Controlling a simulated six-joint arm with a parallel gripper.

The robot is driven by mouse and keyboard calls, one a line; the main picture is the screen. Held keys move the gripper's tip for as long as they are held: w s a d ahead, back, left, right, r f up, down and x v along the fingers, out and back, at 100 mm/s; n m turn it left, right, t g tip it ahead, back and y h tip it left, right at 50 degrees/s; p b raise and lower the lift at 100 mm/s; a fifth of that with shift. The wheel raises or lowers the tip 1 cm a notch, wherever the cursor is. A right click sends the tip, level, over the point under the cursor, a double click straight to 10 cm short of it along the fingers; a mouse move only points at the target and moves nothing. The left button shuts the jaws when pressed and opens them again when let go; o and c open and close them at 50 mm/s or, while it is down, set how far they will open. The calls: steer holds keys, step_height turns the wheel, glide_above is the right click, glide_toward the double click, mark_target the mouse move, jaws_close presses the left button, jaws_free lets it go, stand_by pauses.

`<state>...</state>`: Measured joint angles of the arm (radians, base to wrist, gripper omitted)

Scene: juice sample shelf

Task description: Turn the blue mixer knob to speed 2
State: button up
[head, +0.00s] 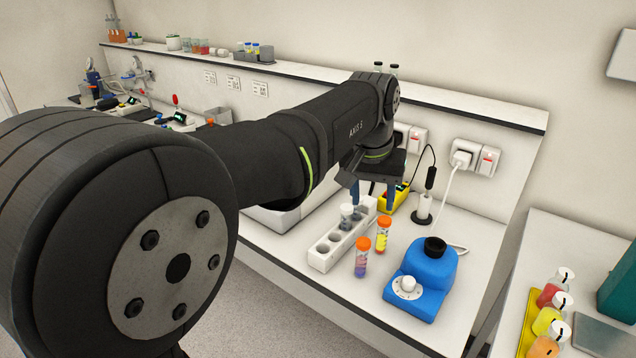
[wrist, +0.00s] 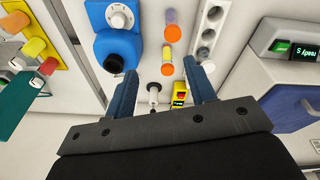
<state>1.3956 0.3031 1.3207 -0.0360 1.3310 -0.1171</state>
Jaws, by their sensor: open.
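The blue mixer (head: 424,276) stands on the bench at the right, with a black cup on top (head: 435,244) and a white knob (head: 408,285) on its front face. In the wrist view the mixer (wrist: 117,45) is at upper left, with its white knob (wrist: 121,19) near the top edge. The knob's setting is too small to read. My gripper (head: 372,195) is above the bench, behind the white tube rack and left of the mixer. In the wrist view my gripper (wrist: 160,88) has its two blue fingers apart with nothing between them gripped.
Two orange-capped tubes (head: 362,257) (head: 383,235) stand between the mixer and the white rack (head: 325,256). A yellow device (head: 397,197) and a white plugged cable (head: 447,183) are behind. Juice bottles (head: 550,320) are on the right-hand bench.

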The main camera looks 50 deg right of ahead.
steer(key=w+a+r+t+h, duration=0.1)
steer(key=w+a+r+h, duration=0.1)
steer(key=w+a, duration=0.4)
steer(key=w, duration=0.2)
steer(key=shift+w+r+m, duration=0.2)
steer(key=shift+w+m, duration=0.15)
steer(key=shift+m, duration=0.05)
steer(key=s+d+f+m+g+h, duration=0.1)
steer(key=s+d+f+h, duration=0.15)
steer(key=s, duration=0.45)
steer(key=s+d+f+g+h, duration=0.1)
steer(key=s+d+f+h, duration=0.15)
steer(key=s, duration=0.55)
steer(key=s+d+f+m+g+h, duration=0.1)
steer(key=s+f, duration=0.2)
steer(key=s, duration=0.4)
steer(key=n+t+h, duration=0.3)
steer(key=t, duration=0.3)
glide_toward(408, 284)
steer(key=x, duration=0.9)
steer(key=shift+d+f, duration=0.15)
steer(key=shift+d, duration=0.2)
steer(key=shift+w, duration=0.1)
steer(key=c, duration=1)
